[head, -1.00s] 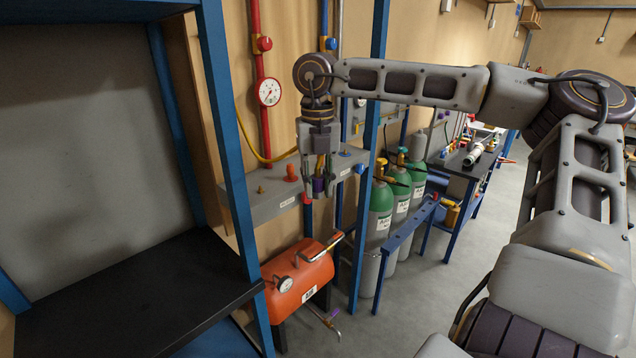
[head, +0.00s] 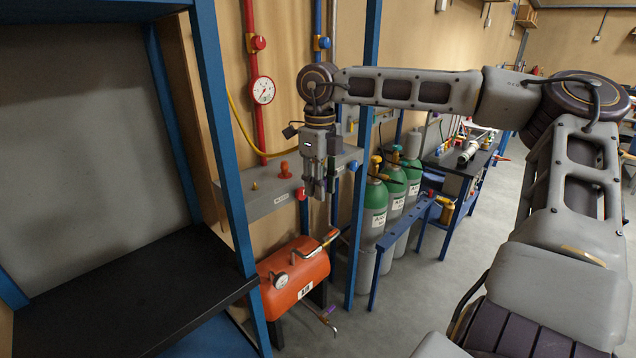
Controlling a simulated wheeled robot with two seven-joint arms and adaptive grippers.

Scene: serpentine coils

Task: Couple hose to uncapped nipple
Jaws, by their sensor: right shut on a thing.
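My right gripper (head: 319,194) points down at the front of the grey wall manifold (head: 272,205). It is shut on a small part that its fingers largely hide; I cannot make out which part. A bare brass nipple (head: 253,185) stands on the manifold's left end. An orange cap (head: 286,170) covers the place to its right, left of the gripper. A yellow hose (head: 243,132) loops down the wall and passes behind the gripper, so its end is hidden. My left gripper is not in view.
A red pipe with a gauge (head: 262,90) runs down the wall. An orange tank (head: 293,279) stands below the manifold. Green-topped cylinders (head: 375,200) stand to the right, behind a blue rail. A blue post (head: 366,190) and a black shelf (head: 130,295) flank the space.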

